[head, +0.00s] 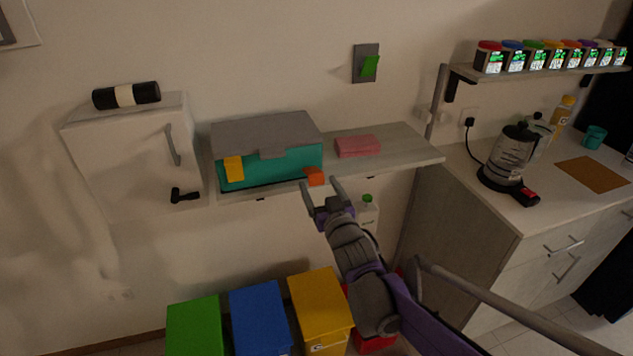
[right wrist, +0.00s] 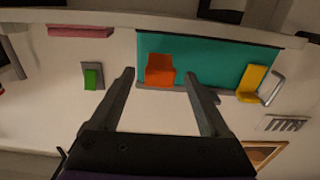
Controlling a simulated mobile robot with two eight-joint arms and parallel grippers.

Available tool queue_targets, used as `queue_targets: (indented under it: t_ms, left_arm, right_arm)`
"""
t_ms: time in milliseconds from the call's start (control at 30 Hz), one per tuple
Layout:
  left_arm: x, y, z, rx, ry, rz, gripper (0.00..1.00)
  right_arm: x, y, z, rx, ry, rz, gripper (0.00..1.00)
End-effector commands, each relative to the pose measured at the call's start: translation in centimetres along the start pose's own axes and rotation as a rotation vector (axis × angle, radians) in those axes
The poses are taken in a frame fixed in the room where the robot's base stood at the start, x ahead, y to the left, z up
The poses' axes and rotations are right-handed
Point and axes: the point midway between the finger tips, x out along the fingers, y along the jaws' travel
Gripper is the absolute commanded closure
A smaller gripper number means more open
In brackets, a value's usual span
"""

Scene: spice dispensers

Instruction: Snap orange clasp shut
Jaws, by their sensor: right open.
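A teal box (head: 290,162) with a grey lid (head: 265,130) sits on the wall shelf, its lid down. The orange clasp (head: 315,178) is at the right end of the box front and appears to stick out, below the lid's edge. It also shows in the right wrist view (right wrist: 160,70), between my fingers as seen there. The yellow clasp (head: 234,168) at the left end lies up against the lid's edge. My right gripper (head: 319,186) is open and empty, just in front of the orange clasp, with no clear contact. My left gripper is out of view.
Green, blue and yellow bins (head: 320,300) stand below. A counter with a coffee maker (head: 510,160) is at right.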

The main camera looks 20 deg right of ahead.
Motion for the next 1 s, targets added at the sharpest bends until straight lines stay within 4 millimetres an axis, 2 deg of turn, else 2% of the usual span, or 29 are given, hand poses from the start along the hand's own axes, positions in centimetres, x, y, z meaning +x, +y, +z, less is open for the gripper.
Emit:
queue_targets:
  t_ms: [100, 200, 533, 900, 967, 1000]
  left_arm:
    - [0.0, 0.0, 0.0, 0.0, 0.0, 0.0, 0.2]
    - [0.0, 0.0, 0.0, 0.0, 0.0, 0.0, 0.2]
    - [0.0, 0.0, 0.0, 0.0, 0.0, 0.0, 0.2]
    - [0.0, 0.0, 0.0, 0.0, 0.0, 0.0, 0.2]
    - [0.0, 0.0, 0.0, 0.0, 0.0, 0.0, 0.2]
    - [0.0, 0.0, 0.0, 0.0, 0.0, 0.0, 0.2]
  right_arm:
    - [1.5, 0.0, 0.0, 0.001, 0.0, 0.0, 0.2]
    - [2.2, 0.0, 0.0, 0.0, -0.001, 0.0, 0.2]
    - [2.5, 0.0, 0.0, 0.0, -0.001, 0.0, 0.22]
    - [2.5, 0.0, 0.0, 0.0, -0.001, 0.0, 0.88]
    - [2.5, 0.0, 0.0, 0.0, -0.001, 0.0, 0.99]
    - [2.4, 0.0, 0.0, 0.0, -0.001, 0.0, 1.0]
